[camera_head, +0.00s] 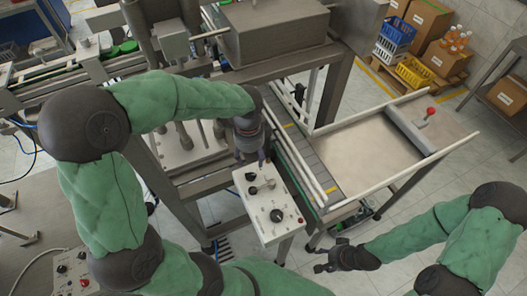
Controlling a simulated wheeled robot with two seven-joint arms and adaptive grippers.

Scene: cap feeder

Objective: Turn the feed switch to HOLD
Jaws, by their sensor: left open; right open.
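A pale control box (264,228) stands on a post in the middle of the head view. It carries black rotary knobs; one knob (276,215) is near its front and another (250,176) near its back. A small red button (299,220) is at its right edge. The labels are too small to read, so I cannot tell which knob is the feed switch or where it points. My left gripper (252,160) is open just above the back end of the box, close to the back knobs. My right gripper (328,261) is open and empty, right of the box.
A conveyor (290,150) runs behind and right of the box, with a flat table (370,155) beside it. Machine frames stand behind. A second control box (75,272) is at lower left.

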